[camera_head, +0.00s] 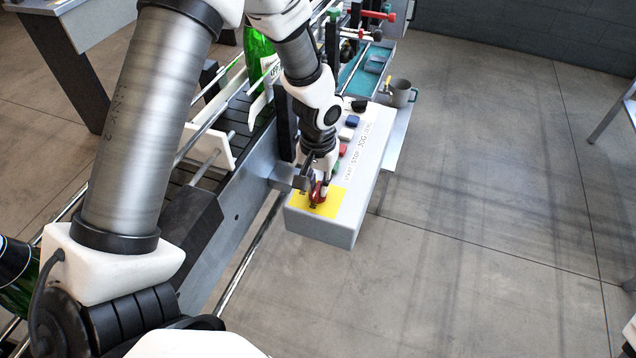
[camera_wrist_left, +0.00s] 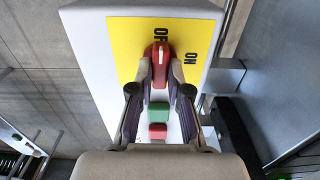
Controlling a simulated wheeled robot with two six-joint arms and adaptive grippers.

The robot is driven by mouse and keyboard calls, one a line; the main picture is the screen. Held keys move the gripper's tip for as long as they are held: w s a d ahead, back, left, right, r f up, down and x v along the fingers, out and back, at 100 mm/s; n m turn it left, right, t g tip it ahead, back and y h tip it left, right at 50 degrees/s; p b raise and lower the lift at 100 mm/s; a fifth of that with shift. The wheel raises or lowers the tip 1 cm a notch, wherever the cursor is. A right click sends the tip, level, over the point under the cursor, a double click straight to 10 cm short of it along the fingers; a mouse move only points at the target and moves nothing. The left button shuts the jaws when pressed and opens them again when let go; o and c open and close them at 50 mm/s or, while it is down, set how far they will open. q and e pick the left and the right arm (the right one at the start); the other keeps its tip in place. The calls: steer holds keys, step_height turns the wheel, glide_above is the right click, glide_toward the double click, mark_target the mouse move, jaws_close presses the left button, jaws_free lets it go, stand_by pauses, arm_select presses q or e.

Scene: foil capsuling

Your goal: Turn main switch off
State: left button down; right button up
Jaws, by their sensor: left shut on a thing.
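The red main switch (camera_wrist_left: 160,66) sits on a yellow plate (camera_wrist_left: 126,42) marked OFF and ON, at the near end of a grey control box (camera_head: 322,230). In the left wrist view its white-marked handle points at OFF, with ON off to the right. The switch also shows in the head view (camera_head: 318,193). My left gripper (camera_wrist_left: 160,92) is shut on the switch handle, with one finger on each side; the fingers partly hide its lower end. My right gripper is not in view.
Green (camera_wrist_left: 158,113) and red (camera_wrist_left: 157,131) buttons lie in line behind the switch on the box. A conveyor with a green bottle (camera_head: 257,52) runs to the left of the box. A grey mug (camera_head: 401,93) stands past its far end. Open floor lies to the right.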

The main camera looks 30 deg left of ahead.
mark_target(317, 188)
arm_select(q)
steer(key=shift+s+f, duration=0.1)
steer(key=shift+s, duration=0.1)
stand_by(0.3)
steer(key=c, duration=1.1)
jaws_free()
steer(key=shift+w, duration=0.1)
steer(key=shift+w+r, duration=0.1)
steer(key=shift+r, duration=0.35)
step_height(317, 188, up, 11)
steer(key=shift+r, duration=0.1)
